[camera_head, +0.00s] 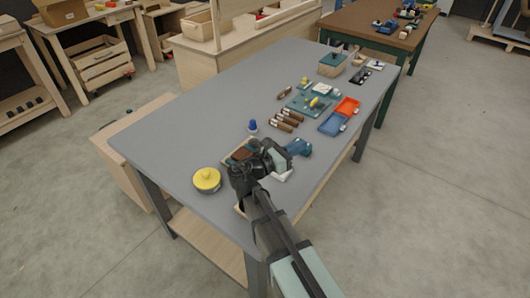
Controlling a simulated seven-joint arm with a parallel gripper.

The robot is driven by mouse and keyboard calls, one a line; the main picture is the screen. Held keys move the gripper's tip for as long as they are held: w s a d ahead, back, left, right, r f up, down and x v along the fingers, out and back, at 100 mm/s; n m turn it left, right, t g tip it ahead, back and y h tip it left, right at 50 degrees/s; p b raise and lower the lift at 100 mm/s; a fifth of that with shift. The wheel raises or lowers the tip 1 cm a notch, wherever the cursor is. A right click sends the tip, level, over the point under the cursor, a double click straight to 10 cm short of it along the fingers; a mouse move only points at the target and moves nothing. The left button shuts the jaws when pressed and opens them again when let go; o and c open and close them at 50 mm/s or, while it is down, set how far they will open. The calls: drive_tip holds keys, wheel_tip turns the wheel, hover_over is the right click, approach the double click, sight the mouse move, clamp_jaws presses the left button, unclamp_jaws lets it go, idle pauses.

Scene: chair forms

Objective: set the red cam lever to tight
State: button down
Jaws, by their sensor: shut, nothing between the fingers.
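I cannot make out the red cam lever; it may be hidden behind my arm or too small to tell. My gripper (272,158) is over the near part of the grey table (190,130). It is shut and empty, though its fingertips are hard to see at this size. A brown piece (239,153) lies just left of it, partly covered by my arm. A blue-teal object (299,147) is just right of it. Whether my gripper touches either one cannot be told.
A yellow-topped round tin (207,180) stands left of my arm. A blue-capped item (252,127) and several brown pieces (287,119) lie beyond. An open red-and-blue case (346,107) is near the right edge. The table's left part is clear.

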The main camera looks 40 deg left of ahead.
drive_tip(key=s+a+f+n+y, duration=0.1)
drive_tip(key=s+a+f+y, duration=0.1)
drive_tip(key=s, duration=0.6)
drive_tip(key=s+a+f+n+y, duration=0.1)
drive_tip(key=s+a+f+y, duration=0.1)
drive_tip(key=s+a, duration=0.3)
drive_tip(key=s+a+f+n+y, duration=0.1)
drive_tip(key=s+a+f+y, duration=0.1)
drive_tip(key=s, duration=1)
drive_tip(key=shift+s+a+f+t+y, duration=0.15)
drive_tip(key=shift+a+f, duration=0.3)
drive_tip(key=shift+a, duration=0.15)
drive_tip(key=shift+s+a+f+t+y, duration=0.15)
drive_tip(key=shift+a+f, duration=0.3)
drive_tip(key=shift+a, duration=0.1)
drive_tip(key=w, duration=2.3)
drive_tip(key=shift+w, duration=0.55)
drive_tip(key=shift+w+d, duration=0.1)
drive_tip(key=shift+w, duration=0.05)
